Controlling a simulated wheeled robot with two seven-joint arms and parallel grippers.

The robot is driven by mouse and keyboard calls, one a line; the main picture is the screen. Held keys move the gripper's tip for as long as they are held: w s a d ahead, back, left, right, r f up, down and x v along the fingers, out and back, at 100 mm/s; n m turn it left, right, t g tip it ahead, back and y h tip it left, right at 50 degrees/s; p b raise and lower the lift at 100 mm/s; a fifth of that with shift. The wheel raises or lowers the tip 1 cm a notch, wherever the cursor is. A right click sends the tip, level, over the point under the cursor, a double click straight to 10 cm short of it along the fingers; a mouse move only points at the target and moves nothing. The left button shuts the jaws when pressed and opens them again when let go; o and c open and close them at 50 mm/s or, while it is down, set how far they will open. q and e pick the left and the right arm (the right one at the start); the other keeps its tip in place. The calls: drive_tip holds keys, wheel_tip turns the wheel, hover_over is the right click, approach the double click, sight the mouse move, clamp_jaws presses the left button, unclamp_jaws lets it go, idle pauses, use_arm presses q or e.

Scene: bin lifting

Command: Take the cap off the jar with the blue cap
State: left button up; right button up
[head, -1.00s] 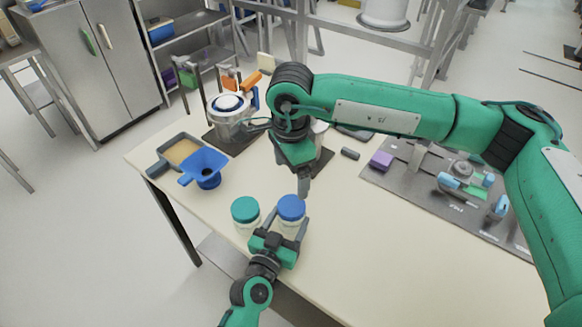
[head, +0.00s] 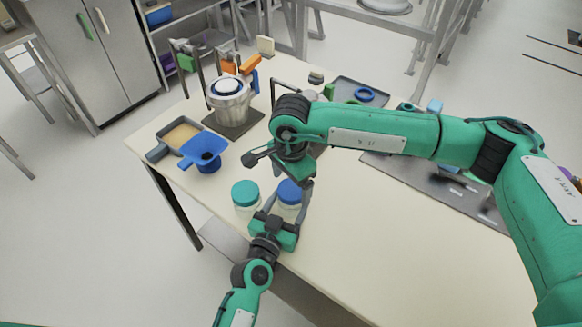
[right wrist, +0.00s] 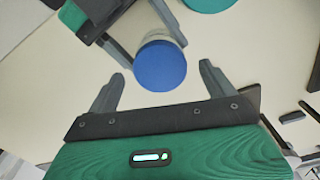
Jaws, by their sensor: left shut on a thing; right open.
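The jar with the blue cap (head: 289,192) stands near the front edge of the table, its cap on and its clear body partly hidden. My left gripper (head: 284,210) is shut on the jar's body from the front, below the cap. My right gripper (right wrist: 160,86) is open and points down above the cap. In the right wrist view the blue cap (right wrist: 160,66) shows just ahead of the open fingers, mostly beyond the line between their tips. A jar with a teal cap (head: 245,193) stands just left of the blue-capped jar.
A blue funnel-like holder (head: 205,152) and a grey tray (head: 165,147) stand at the left. A metal pot-like device (head: 228,100) is behind them. A grey board (head: 440,185) with parts lies at the right, partly behind my right arm. The table's front right is clear.

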drive_tip(key=shift+f, duration=0.75)
drive_tip(key=c, duration=1.2)
drive_tip(key=shift+r, duration=0.2)
drive_tip(key=shift+r, duration=0.9)
